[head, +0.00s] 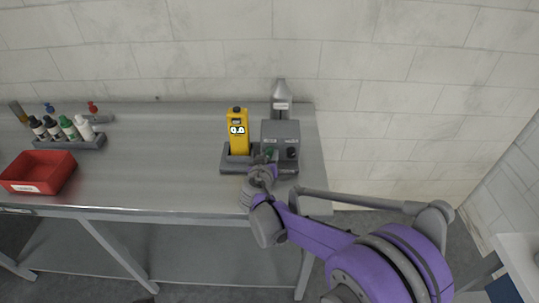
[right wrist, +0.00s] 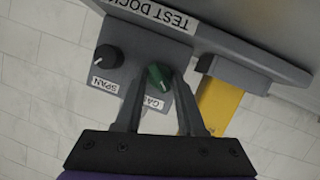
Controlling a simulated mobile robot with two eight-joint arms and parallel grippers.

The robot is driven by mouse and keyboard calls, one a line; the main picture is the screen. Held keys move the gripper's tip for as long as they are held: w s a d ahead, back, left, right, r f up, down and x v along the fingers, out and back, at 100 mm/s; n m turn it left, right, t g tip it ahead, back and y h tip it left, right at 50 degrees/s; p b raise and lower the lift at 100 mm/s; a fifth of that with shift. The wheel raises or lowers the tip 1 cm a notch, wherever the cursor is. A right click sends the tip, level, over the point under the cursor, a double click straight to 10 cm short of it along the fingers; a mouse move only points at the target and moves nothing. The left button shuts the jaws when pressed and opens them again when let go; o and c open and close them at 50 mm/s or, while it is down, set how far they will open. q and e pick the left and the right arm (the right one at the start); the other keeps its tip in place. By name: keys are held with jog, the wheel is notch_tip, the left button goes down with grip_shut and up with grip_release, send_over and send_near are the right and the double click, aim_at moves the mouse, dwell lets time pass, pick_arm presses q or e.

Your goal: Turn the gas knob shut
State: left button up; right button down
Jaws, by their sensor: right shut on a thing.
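The green gas knob (right wrist: 158,77) sits on the front of the grey test dock box, above a partly covered label reading "GAS". My right gripper (right wrist: 160,82) has its two fingers on either side of the knob and is shut on it. In the head view my right gripper (head: 268,160) reaches the front of the test dock (head: 281,130), and its fingers partly cover the knob there. The black span knob (right wrist: 109,57) is beside the gas knob, with a "SPAN" label. My left gripper is not in view.
A yellow gas detector (head: 238,135) stands in the dock's cradle, left of the box. A grey cylinder top (head: 280,92) rises behind the box. Several small bottles (head: 67,129) in a rack and a red tray (head: 38,172) are at the left. The bench middle (head: 160,150) is clear.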

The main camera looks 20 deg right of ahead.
jog(key=n+h, duration=0.1)
jog(key=n, duration=0.1)
jog(key=shift+a+f+n+b, duration=0.1)
jog(key=shift+f+n+b, duration=0.05)
jog(key=shift+n+b, duration=0.25)
jog(key=n+h+b, duration=0.1)
jog(key=n+h, duration=0.1)
jog(key=n, duration=0.1)
jog(key=shift+f, duration=0.1)
dwell(0.5)
jog(key=c, duration=0.5)
grip_release()
jog(key=v, duration=0.7)
jog(key=b+v, duration=0.1)
jog(key=v, duration=0.3)
jog(key=shift+f, duration=0.25)
